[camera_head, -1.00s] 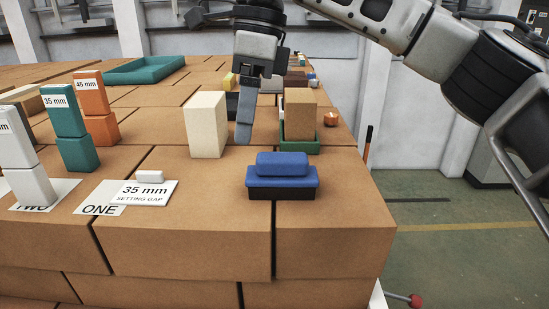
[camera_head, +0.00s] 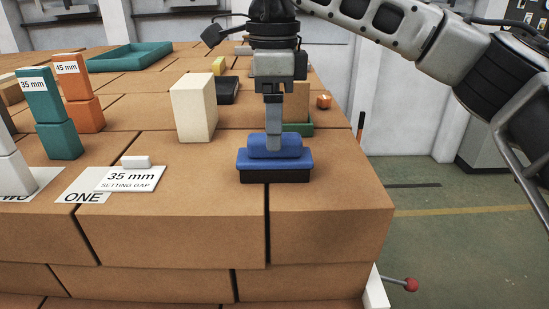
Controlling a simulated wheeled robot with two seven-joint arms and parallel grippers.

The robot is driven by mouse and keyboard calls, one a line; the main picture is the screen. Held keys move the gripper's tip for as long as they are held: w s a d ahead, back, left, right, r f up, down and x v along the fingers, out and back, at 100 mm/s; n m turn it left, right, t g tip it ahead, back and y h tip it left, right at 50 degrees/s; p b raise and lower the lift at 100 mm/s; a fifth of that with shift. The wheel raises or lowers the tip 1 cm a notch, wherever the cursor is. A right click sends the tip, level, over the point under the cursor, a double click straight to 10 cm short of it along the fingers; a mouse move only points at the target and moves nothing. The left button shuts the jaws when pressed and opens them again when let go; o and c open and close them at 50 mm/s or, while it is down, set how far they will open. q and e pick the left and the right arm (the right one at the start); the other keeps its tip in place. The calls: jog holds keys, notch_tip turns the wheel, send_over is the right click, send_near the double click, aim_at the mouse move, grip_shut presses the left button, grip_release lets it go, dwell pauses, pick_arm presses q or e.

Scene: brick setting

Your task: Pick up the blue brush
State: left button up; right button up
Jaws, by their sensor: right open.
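The blue brush (camera_head: 255,163) sits on the brick top near the front edge. It has a wide blue body, a raised blue handle block and a black underside. My right gripper (camera_head: 273,146) comes down from above, its fingers pointing down at the brush's raised handle. The fingertips overlap the handle in the picture. One finger shows clearly and the other is hidden behind it. The jaws are open. My left gripper is not in view.
A cream block (camera_head: 194,107) stands left of the gripper. A brown brick in a green holder (camera_head: 299,129) is just behind it. A white card (camera_head: 131,179) lies to the left, with teal (camera_head: 58,115) and orange (camera_head: 78,95) blocks farther left. Bricks right of the brush are clear.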

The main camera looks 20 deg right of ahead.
jog(key=f, duration=0.4)
jog(key=shift+s+f, duration=0.2)
jog(key=shift+f, duration=0.2)
jog(key=c, duration=1.2)
jog(key=shift+o, duration=0.2)
jog(key=shift+r, duration=0.1)
jog(key=shift+r, duration=0.45)
notch_tip(320, 180, up, 2)
jog(key=shift+r, duration=0.15)
jog(key=s+a+r+b, duration=0.2)
jog(key=s+a+r, duration=0.3)
jog(key=s+r, duration=0.4)
jog(key=shift+s+a+r, duration=0.2)
jog(key=shift+s+r, duration=0.15)
jog(key=shift+s, duration=1.6)
